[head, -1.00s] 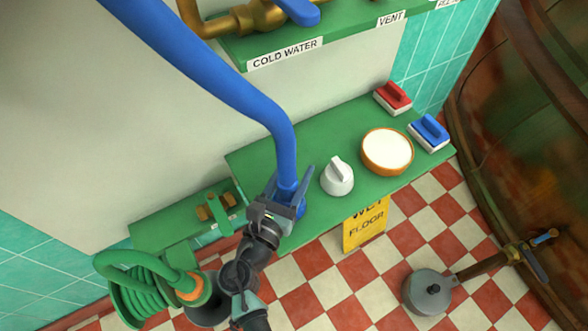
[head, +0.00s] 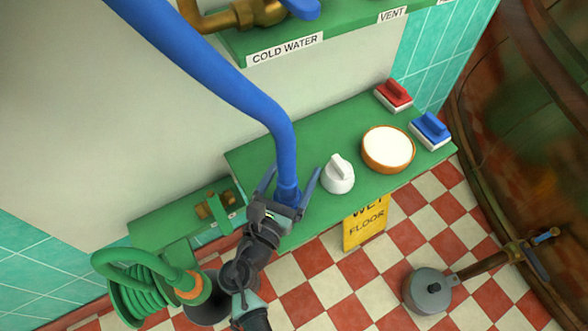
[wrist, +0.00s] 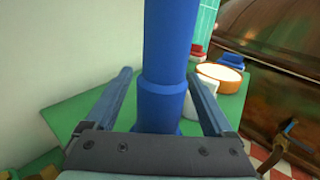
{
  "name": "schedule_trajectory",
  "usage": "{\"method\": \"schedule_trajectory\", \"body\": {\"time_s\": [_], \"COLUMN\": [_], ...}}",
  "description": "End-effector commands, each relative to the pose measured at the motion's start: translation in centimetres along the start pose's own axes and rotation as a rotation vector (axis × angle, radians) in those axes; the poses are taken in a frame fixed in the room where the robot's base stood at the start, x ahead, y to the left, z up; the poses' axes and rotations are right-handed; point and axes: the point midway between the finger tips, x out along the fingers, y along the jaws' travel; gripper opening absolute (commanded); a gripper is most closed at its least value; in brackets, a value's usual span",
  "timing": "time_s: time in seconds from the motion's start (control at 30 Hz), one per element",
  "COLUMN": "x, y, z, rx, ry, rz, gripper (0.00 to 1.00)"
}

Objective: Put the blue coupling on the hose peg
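The blue hose (head: 235,88) comes down from the upper left and bends downward over the green shelf. The blue coupling (head: 289,190) is at its lower end, roughly upright near the shelf's front edge. My gripper (head: 291,176) is open, one finger on each side of the coupling. The wrist view shows the coupling (wrist: 166,105) between the spread fingers (wrist: 162,78), with a gap on both sides. The coupling's lower end is hidden behind my gripper. I cannot make out the hose peg or tell whether the coupling sits on it.
On the green shelf (head: 262,158) stand a white knob-topped object (head: 338,175), an orange bowl with white contents (head: 387,148), and red (head: 394,95) and blue (head: 431,130) brushes. A yellow sign (head: 366,224) is at the shelf front. A coiled green hose (head: 140,290) hangs lower left.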

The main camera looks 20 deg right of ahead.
Motion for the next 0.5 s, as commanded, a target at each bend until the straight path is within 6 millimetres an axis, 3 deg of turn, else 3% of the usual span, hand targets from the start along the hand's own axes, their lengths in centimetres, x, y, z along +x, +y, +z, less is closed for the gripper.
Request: {"method": "schedule_trajectory", "body": {"time_s": [0.27,0.5], "x": [-0.7,-5.0], "y": [0.0,0.1], "z": [-0.1,0.0], "rx": [-0.002,-0.004], "ry": [0.004,0.004], "rz": [0.001,0.005], "gripper": [0.87,0.87]}}
